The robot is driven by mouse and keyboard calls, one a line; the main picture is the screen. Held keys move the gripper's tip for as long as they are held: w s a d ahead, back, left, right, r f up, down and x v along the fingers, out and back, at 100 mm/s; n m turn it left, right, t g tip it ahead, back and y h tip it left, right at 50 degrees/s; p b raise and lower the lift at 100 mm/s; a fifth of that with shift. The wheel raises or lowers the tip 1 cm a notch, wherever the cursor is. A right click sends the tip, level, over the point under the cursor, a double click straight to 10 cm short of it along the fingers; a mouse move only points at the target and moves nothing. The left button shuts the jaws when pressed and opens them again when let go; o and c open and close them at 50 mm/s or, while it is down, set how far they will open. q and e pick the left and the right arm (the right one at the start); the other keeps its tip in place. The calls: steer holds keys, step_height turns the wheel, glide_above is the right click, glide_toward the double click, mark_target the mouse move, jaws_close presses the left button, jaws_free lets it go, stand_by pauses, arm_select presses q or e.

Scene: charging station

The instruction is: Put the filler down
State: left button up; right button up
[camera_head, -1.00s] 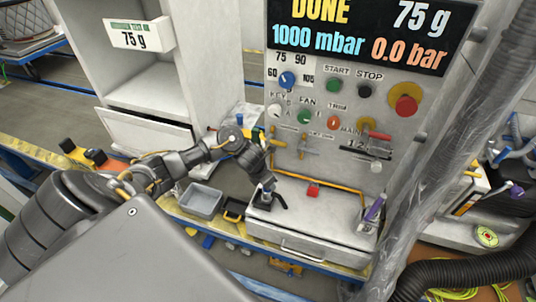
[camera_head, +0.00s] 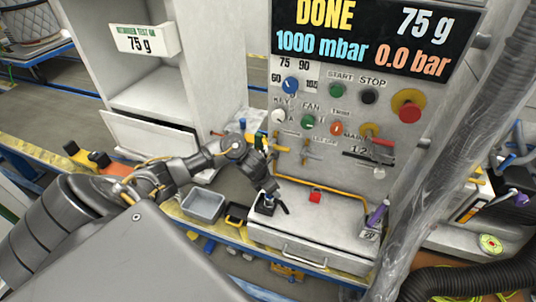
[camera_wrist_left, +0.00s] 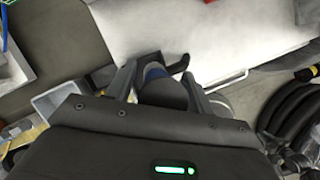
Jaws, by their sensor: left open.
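The filler (camera_head: 268,203), a dark tool with a blue band and a black side handle, stands on the left part of the grey-white case top (camera_head: 335,224). My left gripper (camera_head: 267,192) reaches down over it from the left. In the left wrist view the filler (camera_wrist_left: 160,88) sits between the two spread fingers of my left gripper (camera_wrist_left: 160,82), with its black handle sticking out to the upper right. The fingers are open around it. Its underside is hidden, so I cannot see its contact with the top clearly. My right gripper is not in view.
A small red block (camera_head: 315,196) and a purple-handled tool (camera_head: 376,214) are on the case top to the right. A grey bin (camera_head: 203,206) stands to the left. The control panel (camera_head: 350,105) rises behind, reading DONE, 75 g. A hanging clear sheath (camera_head: 440,150) is at right.

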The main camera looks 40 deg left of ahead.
arm_select(q)
steer(key=shift+r, duration=0.5)
steer(key=v, duration=1.1)
steer(key=shift+s, duration=0.2)
